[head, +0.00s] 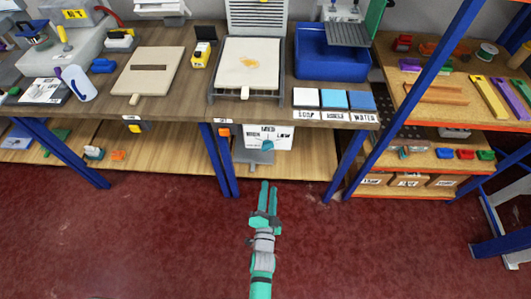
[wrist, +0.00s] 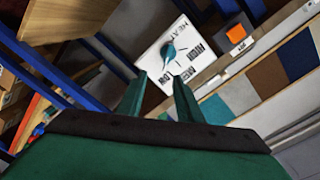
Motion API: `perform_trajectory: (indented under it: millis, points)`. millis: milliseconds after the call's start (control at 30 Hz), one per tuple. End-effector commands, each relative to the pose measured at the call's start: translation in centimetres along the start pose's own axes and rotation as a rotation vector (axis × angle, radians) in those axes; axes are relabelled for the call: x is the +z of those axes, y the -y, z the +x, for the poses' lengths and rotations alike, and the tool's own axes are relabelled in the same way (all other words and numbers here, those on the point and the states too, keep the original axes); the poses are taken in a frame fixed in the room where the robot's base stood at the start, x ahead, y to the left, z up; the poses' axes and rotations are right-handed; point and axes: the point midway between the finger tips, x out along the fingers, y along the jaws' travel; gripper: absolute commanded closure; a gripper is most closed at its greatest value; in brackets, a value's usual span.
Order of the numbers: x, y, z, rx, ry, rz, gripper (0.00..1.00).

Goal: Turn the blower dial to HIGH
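The blower dial (head: 267,146) is a small teal knob on a white panel (head: 281,146) under the middle bench. In the head view the panel's labels look like MED at the top, HIGH at the left and LOW at the right. The dial (wrist: 169,51) also shows in the wrist view, on the tilted white panel (wrist: 155,62), just beyond my fingertips. Which label it points at is too small to tell. My gripper (head: 268,187) is in front of and below the panel in the head view. Its fingers (wrist: 159,76) are apart, with nothing between them.
A grey plate (head: 252,156) sits just below the panel, over the wooden lower shelf (head: 300,166). Blue bench legs (head: 221,158) stand left and right of the panel. The red floor (head: 170,240) in front is clear.

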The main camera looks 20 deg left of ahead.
Motion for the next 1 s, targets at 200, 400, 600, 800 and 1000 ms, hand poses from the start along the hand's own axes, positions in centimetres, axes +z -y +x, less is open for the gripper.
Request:
perform_trajectory:
  millis: [200,400,600,800,1000]
  points:
    - [1.4,1.5,5.3,-0.04,0.012,0.111,0.67]
    - [1.7,1.8,6.9,-0.047,0.016,0.137,0.67]
    - [1.7,2.1,9.6,-0.049,0.016,0.136,0.67]
    - [1.7,2.2,13.1,-0.048,0.016,0.135,0.67]
    - [1.9,2.3,15.7,-0.048,0.017,0.135,0.67]
